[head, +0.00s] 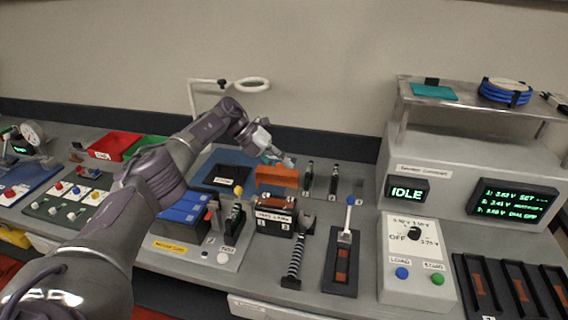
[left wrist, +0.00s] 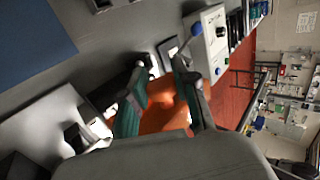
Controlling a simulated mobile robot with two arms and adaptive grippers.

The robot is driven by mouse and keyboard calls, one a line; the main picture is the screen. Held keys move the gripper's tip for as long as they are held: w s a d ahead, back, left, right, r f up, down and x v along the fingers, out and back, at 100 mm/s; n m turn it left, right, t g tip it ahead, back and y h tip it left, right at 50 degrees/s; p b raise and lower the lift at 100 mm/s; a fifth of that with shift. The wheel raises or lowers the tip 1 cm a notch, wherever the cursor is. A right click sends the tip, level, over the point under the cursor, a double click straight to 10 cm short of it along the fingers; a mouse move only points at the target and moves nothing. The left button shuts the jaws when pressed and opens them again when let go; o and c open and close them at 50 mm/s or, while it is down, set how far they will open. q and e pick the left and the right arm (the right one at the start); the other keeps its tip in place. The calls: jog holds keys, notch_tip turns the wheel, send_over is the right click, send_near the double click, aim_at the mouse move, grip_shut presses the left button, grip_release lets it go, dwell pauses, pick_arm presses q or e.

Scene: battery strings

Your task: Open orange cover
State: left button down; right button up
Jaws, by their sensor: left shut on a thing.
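The orange cover (head: 277,177) stands upright near the back middle of the bench, behind a small box. My left gripper (head: 286,160) is at the cover's upper edge, reaching in from the left. In the left wrist view the orange cover (left wrist: 166,112) lies between the two green-padded fingers of my left gripper (left wrist: 160,82), which is shut on it. The cover's hinge and what lies behind it are hidden. My right gripper is not in either view.
A blue battery block (head: 184,212) and a black-and-brown box (head: 274,214) stand in front. Slim black posts (head: 308,176) are close right of the cover. A grey console (head: 420,160) with a shelf is further right. Red bin (head: 115,146) is at left.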

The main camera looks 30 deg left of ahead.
pick_arm(q)
jog(key=shift+f, duration=0.2)
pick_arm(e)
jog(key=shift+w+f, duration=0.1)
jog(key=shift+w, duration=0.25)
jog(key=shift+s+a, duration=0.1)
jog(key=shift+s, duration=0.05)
pick_arm(q)
jog(key=c, duration=0.9)
grip_release()
jog(key=shift+w, duration=0.15)
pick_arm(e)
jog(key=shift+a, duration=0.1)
pick_arm(q)
jog(key=v, duration=0.7)
jog(key=shift+r, duration=0.15)
jog(key=shift+a, duration=0.2)
